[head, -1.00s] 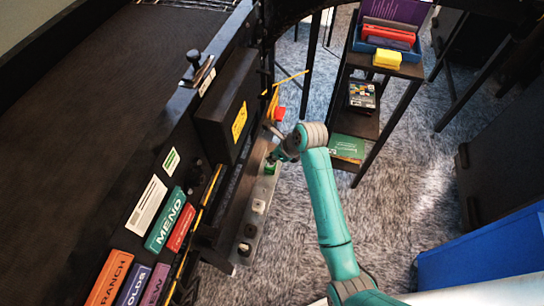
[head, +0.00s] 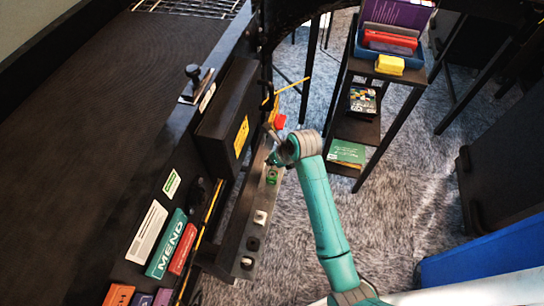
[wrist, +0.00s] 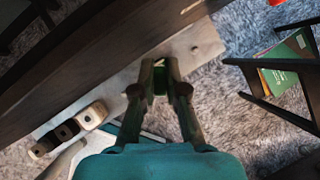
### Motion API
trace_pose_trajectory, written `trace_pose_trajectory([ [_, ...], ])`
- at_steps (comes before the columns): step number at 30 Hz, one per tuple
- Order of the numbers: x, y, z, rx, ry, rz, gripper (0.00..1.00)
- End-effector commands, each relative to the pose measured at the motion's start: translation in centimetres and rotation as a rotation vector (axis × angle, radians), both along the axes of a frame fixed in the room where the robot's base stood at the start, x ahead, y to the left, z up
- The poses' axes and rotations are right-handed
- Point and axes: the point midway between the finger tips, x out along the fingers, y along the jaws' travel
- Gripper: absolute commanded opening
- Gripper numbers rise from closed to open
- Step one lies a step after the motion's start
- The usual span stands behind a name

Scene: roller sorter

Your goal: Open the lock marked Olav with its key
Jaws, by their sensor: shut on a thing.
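A light metal strip (head: 258,232) runs along the side of the dark machine and bears several small locks. A green one (head: 272,175) sits nearest my gripper, then a white one (head: 261,217) and a dark one (head: 253,243). The wrist view shows the white one (wrist: 95,113) and the dark one (wrist: 67,130) left of my fingers. My gripper (wrist: 160,72) is shut on a small green thing (wrist: 160,83), mostly hidden by the fingers; I cannot tell whether it is a key. In the head view my gripper is over the strip, just above the green lock. No name Olav is legible.
A red button (head: 279,121) is just beyond my gripper. A black box with a yellow label (head: 241,137) juts from the machine. A dark shelf stand (head: 362,128) with a blue bin and a yellow block is at the right. Carpet between is clear.

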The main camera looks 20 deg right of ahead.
Motion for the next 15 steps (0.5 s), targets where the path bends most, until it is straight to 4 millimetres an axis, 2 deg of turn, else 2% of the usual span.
trace_pose_trajectory([
  [15, 0.0, 0.0, -2.3, 0.000, 0.000, 0.000, 0.00],
])
